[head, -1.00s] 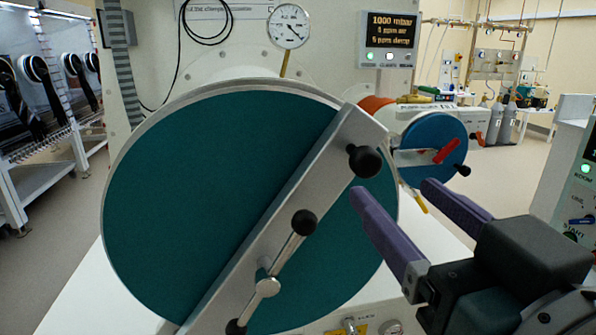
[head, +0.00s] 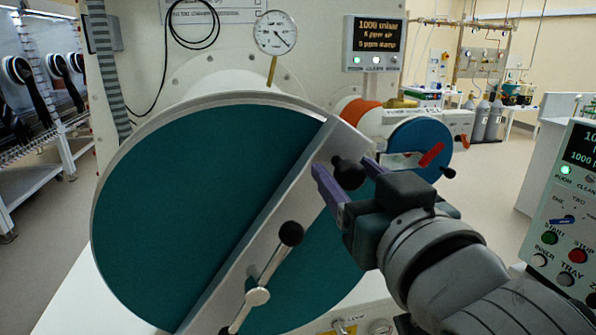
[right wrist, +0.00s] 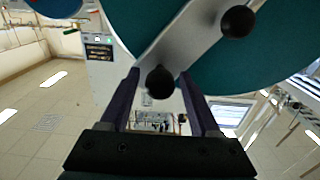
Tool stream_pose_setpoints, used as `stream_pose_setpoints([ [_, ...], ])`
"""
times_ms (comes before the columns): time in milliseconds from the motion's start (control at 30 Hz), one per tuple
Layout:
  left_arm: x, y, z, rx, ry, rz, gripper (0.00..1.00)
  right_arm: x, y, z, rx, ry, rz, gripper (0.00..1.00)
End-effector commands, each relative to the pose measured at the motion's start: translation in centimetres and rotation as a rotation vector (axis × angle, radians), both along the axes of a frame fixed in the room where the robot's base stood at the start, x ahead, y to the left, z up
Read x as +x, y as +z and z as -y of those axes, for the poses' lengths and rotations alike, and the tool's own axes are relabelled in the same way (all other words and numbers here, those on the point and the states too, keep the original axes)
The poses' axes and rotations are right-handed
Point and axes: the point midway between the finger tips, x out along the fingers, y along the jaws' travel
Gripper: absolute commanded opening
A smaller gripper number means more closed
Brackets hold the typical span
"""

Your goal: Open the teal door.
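The teal door (head: 200,190) is a large round disc set in a pale rim. A silver bar (head: 262,228) crosses it diagonally. A black knob (head: 348,174) sits near the bar's upper right end, and a spindle handle with black ball ends (head: 257,296) sits lower on the bar. My right gripper (head: 344,167) is open, its purple fingers on either side of the upper knob. The right wrist view shows this knob (right wrist: 160,83) between the fingertips, with gaps beside it; contact is not clear. My left gripper is not in view.
A smaller blue door (head: 420,145) with a red lever is just beyond my right gripper. A control panel (head: 568,215) stands at the right. A gauge (head: 275,33) and a display (head: 374,43) are above the door. Open floor lies at far right and left.

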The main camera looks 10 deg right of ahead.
Motion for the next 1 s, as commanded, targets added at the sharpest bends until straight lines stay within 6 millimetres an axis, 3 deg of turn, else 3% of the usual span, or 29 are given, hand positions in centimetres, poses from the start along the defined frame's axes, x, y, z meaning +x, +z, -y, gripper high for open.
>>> stream_pose_setpoints([
  [67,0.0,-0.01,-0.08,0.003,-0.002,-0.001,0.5,-0.02,0.0,0.0,0.0,0.0,0.0,0.53],
  [533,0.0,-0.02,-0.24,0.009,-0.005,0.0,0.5,-0.03,0.0,-0.01,0.0,0.0,0.0,0.0],
  [1000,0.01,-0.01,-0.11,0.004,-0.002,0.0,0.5,-0.03,0.01,-0.01,-0.001,0.0,0.0,0.0],
])
